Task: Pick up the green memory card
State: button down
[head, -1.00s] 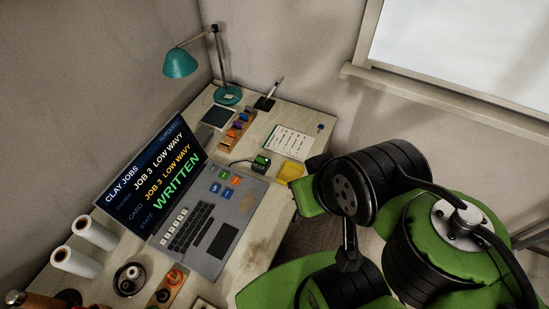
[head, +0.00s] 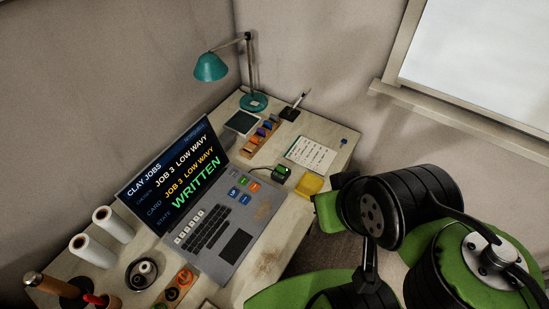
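A small dark card reader (head: 283,172) with a bright green patch on its top sits on the desk, right of the laptop's upper corner, with a dark cable. The green patch may be the green memory card, but it is too small to be sure. A wooden rack (head: 263,138) behind it holds small blue, orange and purple pieces; I see no clear green one there. My arm's green and black links fill the lower right. My gripper does not show in the head view.
The laptop (head: 237,242) reads "JOB 3 LOW WAVY" and "WRITTEN". A yellow pad (head: 309,185) lies between the reader and my arm. A teal lamp (head: 211,67), a pen holder (head: 289,113) and a printed sheet (head: 311,154) are farther back. White rolls (head: 92,250) stand at left.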

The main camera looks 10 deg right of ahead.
aim_at(280, 169)
jog(key=l+u, duration=0.15)
jog(key=u, duration=0.25)
jog(key=l+u, duration=0.15)
jog(key=u, duration=0.25)
jog(key=k+l+u, duration=0.1)
jog(key=u, duration=0.3)
jog(key=k+l+u, duration=0.1)
jog(key=u, duration=0.3)
jog(key=l+u, duration=0.3)
jog(key=u, duration=0.2)
jog(key=k+l+u, duration=0.1)
jog(key=l+u, duration=0.15)
jog(key=u, duration=0.25)
jog(key=k+l+u, duration=0.1)
jog(key=u, duration=0.4)
jog(key=k+l+u, duration=0.2)
jog(key=u, duration=0.3)
jog(key=k+l+u, duration=0.15)
jog(key=u, duration=0.35)
